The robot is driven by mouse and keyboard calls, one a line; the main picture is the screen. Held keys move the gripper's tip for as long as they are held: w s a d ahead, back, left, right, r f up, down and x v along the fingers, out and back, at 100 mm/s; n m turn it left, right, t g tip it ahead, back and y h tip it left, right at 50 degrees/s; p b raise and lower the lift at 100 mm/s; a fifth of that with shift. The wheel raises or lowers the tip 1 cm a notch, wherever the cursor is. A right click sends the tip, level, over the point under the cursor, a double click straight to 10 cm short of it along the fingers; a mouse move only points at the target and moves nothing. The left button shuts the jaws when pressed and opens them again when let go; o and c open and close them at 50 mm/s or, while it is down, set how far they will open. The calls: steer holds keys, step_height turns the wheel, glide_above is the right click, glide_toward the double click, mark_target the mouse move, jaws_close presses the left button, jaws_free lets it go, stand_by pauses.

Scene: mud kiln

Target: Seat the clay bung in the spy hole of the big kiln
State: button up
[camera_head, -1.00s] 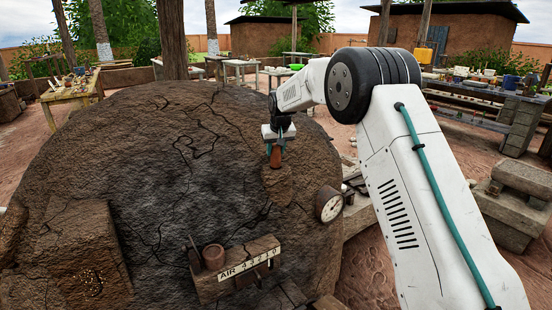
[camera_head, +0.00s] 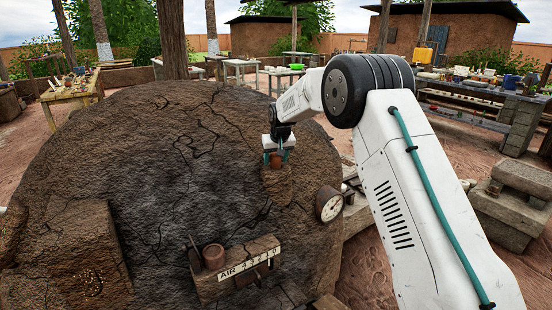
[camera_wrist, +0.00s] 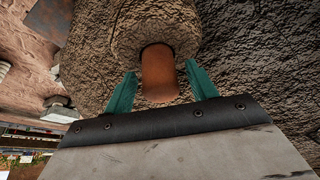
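The clay bung (camera_head: 276,161) is a reddish-brown plug on the upper right of the big kiln (camera_head: 150,165). In the wrist view the bung (camera_wrist: 158,76) sticks out of the round clay collar (camera_wrist: 152,28) of the spy hole, its far end inside and hidden. How deep it sits cannot be seen. My gripper (camera_head: 276,158) is open around the bung. In the wrist view its teal fingers stand on either side, with a gap to the bung on both sides.
A round dial gauge (camera_head: 329,204) sits on the kiln just below and right of the spy hole. Stone blocks (camera_head: 510,205) stand at the right.

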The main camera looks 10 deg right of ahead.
steer(key=v, duration=1.2)
steer(key=shift+r, duration=0.25)
steer(key=s+d+r+g, duration=0.1)
steer(key=s+r, duration=0.2)
steer(key=s, duration=0.7)
steer(key=s+r, duration=0.4)
steer(key=s, duration=0.6)
steer(key=s+d+r+g, duration=0.1)
steer(key=s+r, duration=0.2)
steer(key=s, duration=0.8)
steer(key=s+f, duration=0.4)
steer(key=s, duration=0.9)
steer(key=s+f+g, duration=0.1)
steer(key=s+f, duration=0.2)
steer(key=s, duration=1)
steer(key=shift+s+d+f, duration=0.3)
steer(key=shift+d+f, duration=0.05)
steer(key=shift+d, duration=0.15)
